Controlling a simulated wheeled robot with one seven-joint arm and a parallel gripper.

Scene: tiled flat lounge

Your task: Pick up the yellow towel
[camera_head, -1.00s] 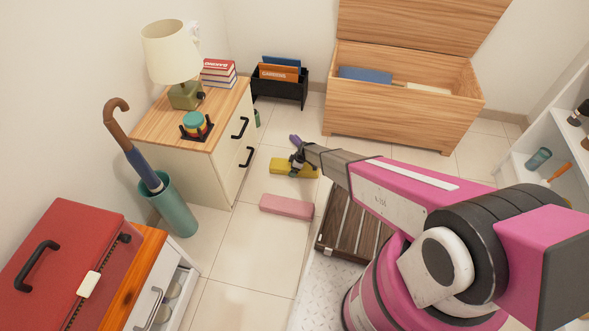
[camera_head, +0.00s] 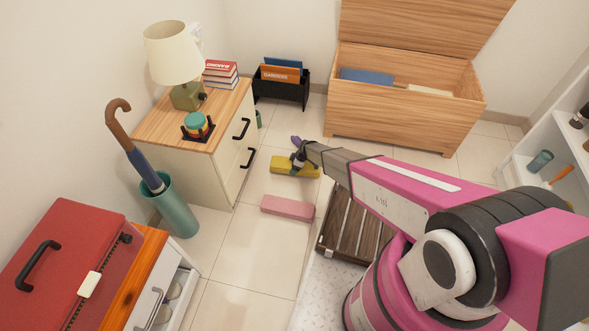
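The yellow towel (camera_head: 283,165) lies folded on the tiled floor, between the wooden-topped cabinet and the open wooden chest. My gripper (camera_head: 298,161) is at the towel, over its middle, and hides part of it. The fingers are small and dark in this view. I cannot tell whether they are open or shut, or whether they touch the towel. A pink folded towel (camera_head: 288,208) lies on the floor nearer to me. A small purple item (camera_head: 296,140) shows just behind my gripper.
The open wooden chest (camera_head: 395,125) stands at the back. A black magazine rack (camera_head: 281,88) is by the wall. The cabinet (camera_head: 222,150) and a teal umbrella stand (camera_head: 177,210) are at the left. A dark slatted rack (camera_head: 345,232) lies below my arm. Floor left of the pink towel is clear.

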